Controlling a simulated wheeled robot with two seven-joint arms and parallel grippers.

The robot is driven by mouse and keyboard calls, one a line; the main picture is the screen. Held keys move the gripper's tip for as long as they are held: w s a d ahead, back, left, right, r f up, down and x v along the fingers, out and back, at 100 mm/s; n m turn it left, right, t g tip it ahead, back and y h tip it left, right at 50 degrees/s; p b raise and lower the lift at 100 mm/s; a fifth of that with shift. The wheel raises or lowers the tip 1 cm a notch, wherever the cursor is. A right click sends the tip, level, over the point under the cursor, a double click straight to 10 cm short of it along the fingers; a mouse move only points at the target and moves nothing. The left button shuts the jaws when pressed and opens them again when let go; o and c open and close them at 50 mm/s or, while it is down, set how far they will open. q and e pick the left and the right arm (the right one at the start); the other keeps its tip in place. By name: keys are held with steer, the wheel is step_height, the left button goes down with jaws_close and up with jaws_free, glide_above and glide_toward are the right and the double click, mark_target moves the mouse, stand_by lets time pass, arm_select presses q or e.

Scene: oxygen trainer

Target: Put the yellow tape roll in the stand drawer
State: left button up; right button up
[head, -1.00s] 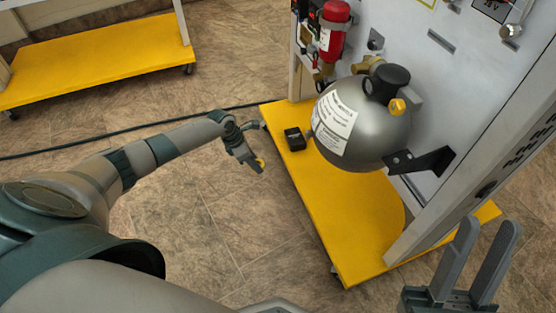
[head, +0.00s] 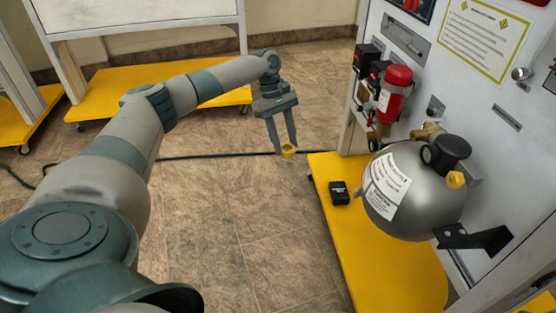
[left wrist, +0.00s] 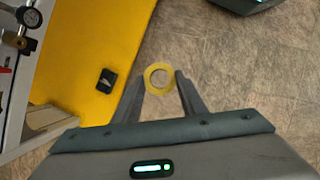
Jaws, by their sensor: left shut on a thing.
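The yellow tape roll (head: 288,151) is a small ring held between the fingertips of my left gripper (head: 282,150), above the tiled floor and left of the yellow stand base. In the left wrist view the tape roll (left wrist: 159,78) shows as an open ring pinched between both fingertips of the left gripper (left wrist: 160,82). The stand (head: 400,285) has a yellow base and a white upright panel. I cannot make out a drawer for certain in these frames.
A black box (head: 339,192) lies on the yellow base. A grey metal sphere (head: 405,225) with a label and a red cylinder (head: 397,85) are mounted on the panel. Another yellow-based stand (head: 110,85) is at the back left. A dark cable (head: 210,155) crosses the floor.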

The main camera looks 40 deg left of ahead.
arm_select(q)
steer(key=s+d+r+m+g+y, duration=0.1)
steer(key=d+r+m, duration=0.2)
steer(key=r+m, duration=0.35)
steer(key=s+d+r+m+g+y, duration=0.1)
steer(key=d+r+m+g, duration=0.2)
steer(key=r, duration=0.7)
steer(key=d+r+m+y, duration=0.1)
steer(key=d+r+m, duration=0.1)
steer(key=d, duration=0.8)
steer(key=d+r+m+y, duration=0.1)
steer(key=d+m, duration=0.3)
steer(key=d, duration=0.6)
steer(key=shift+w+r, duration=0.15)
steer(key=shift+r, duration=0.65)
steer(key=shift+r, duration=0.1)
